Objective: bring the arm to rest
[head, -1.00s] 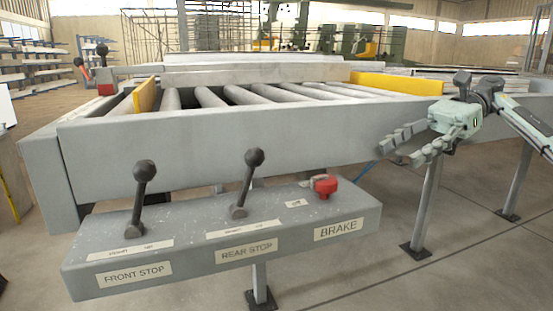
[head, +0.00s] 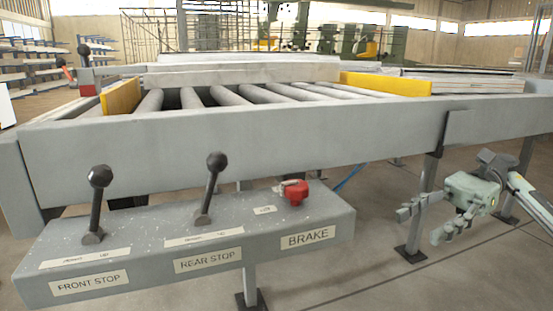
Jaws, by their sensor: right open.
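My right gripper (head: 420,222) is at the lower right of the head view, in front of the roller bench. Its fingers point left and are spread apart with nothing between them. It is well to the right of the control box (head: 340,228) and touches nothing that I can see. My left gripper is not in the view.
The control box carries a front stop lever (head: 97,200), a rear stop lever (head: 212,185) and a red brake knob (head: 295,192). The roller bench (head: 270,140) spans the view behind it, with yellow stops (head: 120,96) (head: 385,84). Bench legs (head: 421,210) stand close to my gripper.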

